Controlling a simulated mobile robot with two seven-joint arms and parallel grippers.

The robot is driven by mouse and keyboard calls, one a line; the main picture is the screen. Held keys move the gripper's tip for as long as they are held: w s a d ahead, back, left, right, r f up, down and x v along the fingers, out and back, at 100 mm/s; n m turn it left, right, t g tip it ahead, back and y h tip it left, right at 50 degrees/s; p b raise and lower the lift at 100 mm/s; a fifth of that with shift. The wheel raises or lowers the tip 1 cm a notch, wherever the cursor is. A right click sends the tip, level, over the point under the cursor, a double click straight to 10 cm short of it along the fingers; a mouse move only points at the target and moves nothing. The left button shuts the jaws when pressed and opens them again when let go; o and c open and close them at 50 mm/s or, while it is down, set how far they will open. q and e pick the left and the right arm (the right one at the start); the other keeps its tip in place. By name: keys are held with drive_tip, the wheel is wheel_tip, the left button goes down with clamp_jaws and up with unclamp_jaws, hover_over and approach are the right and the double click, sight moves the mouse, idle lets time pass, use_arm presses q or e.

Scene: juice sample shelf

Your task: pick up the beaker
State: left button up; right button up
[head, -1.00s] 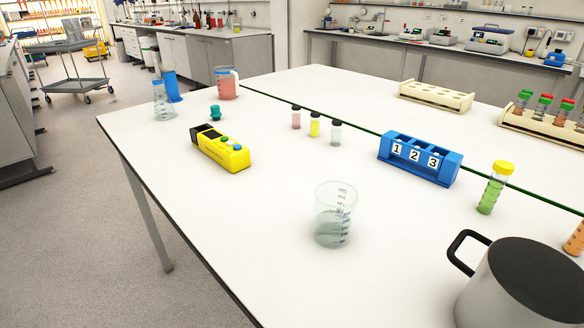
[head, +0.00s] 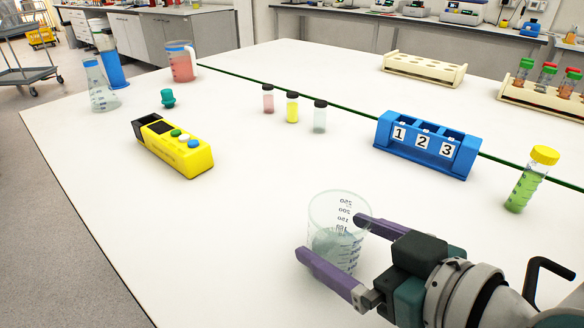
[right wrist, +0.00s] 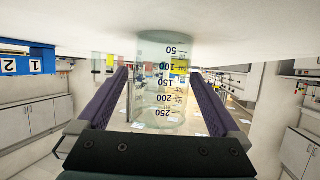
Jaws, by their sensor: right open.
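The beaker (head: 335,212) is clear with dark volume marks and a little pale liquid. It stands upright on the white table in the head view. My right gripper (head: 329,236) is open, with one purple finger on each side of the beaker. In the right wrist view, which is upside down, the beaker (right wrist: 162,95) shows between the two fingers of the gripper (right wrist: 160,75). I cannot tell whether either finger touches it. My left gripper is not in view.
Behind the beaker stands a blue rack (head: 427,145) numbered 1 to 3, with a yellow-capped green tube (head: 530,182) to its right. Several small vials, a yellow device (head: 173,146) and a flask (head: 100,88) stand farther off. The table left of the beaker is clear.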

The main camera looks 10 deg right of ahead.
sight(321, 219)
drive_tip(key=x, duration=0.4)
drive_tip(key=shift+a+b, duration=0.15)
drive_tip(key=shift+b, duration=0.15)
drive_tip(key=shift+w+r, duration=0.1)
drive_tip(key=c, duration=1.3)
drive_tip(key=shift+c, duration=0.2)
drive_tip(key=shift+r, duration=0.1)
drive_tip(key=shift+r+p, duration=0.6)
drive_tip(key=shift+r, duration=0.2)
wheel_tip(321, 219, up, 18)
drive_tip(key=p, duration=0.6)
drive_tip(key=shift+r, duration=0.1)
